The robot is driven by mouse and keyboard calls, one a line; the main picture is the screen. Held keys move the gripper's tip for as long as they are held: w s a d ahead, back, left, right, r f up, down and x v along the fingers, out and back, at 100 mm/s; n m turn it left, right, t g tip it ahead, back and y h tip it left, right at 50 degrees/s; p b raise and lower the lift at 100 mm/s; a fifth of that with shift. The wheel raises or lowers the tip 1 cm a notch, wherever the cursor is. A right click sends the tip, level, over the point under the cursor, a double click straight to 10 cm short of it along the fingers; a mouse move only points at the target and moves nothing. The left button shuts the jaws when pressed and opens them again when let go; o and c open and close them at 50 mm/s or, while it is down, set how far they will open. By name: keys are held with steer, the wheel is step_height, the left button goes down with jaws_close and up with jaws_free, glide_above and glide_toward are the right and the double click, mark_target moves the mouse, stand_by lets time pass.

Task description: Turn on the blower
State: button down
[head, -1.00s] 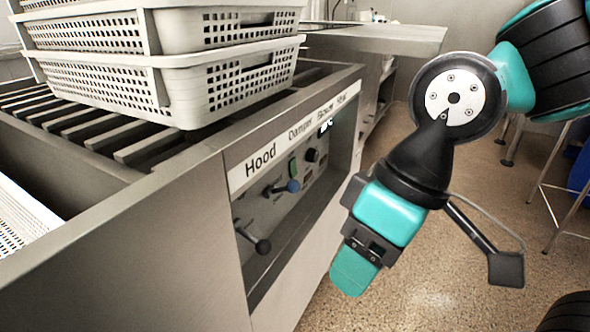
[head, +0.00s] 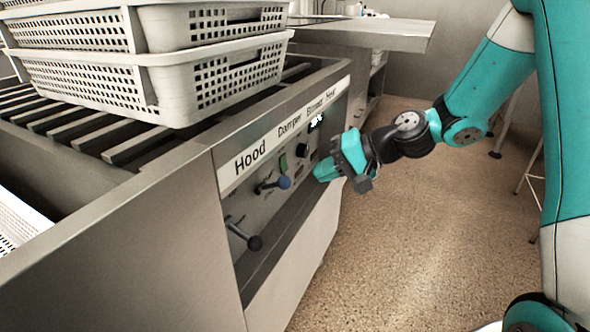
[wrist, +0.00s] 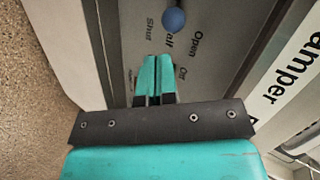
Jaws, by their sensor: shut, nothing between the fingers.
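The control panel of the machine (head: 228,205) carries the labels Hood, Damper, Blower and a less readable last one. Under them are a lever with a black ball (head: 254,243), a lever with a blue ball (head: 284,182), a green switch (head: 283,163) and a black knob (head: 302,150). My gripper (head: 319,173) is in front of the panel, right of the blue ball, and hides part of the panel behind it. In the wrist view my gripper (wrist: 155,62) is shut and empty, its tips below the blue ball (wrist: 173,20) and apart from it. Contact with the panel cannot be told.
Stacked white perforated baskets (head: 150,85) stand on the slatted top (head: 75,125) above the panel. A small lit display (head: 316,122) is near the panel's far end. A steel counter (head: 370,35) stands behind. The speckled floor (head: 420,250) to the right is open.

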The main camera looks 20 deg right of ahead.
steer(key=w+d+f+m+t, duration=0.3)
steer(key=w+d+m, duration=0.1)
steer(key=d, duration=0.3)
steer(key=shift+w+d+m, duration=0.15)
steer(key=shift+d+m, duration=0.15)
steer(key=shift+a+f, duration=0.1)
steer(key=b, duration=0.4)
glide_toward(286, 171)
steer(key=x, duration=0.7)
steer(key=shift+a+f, duration=0.1)
steer(key=shift+a, duration=0.1)
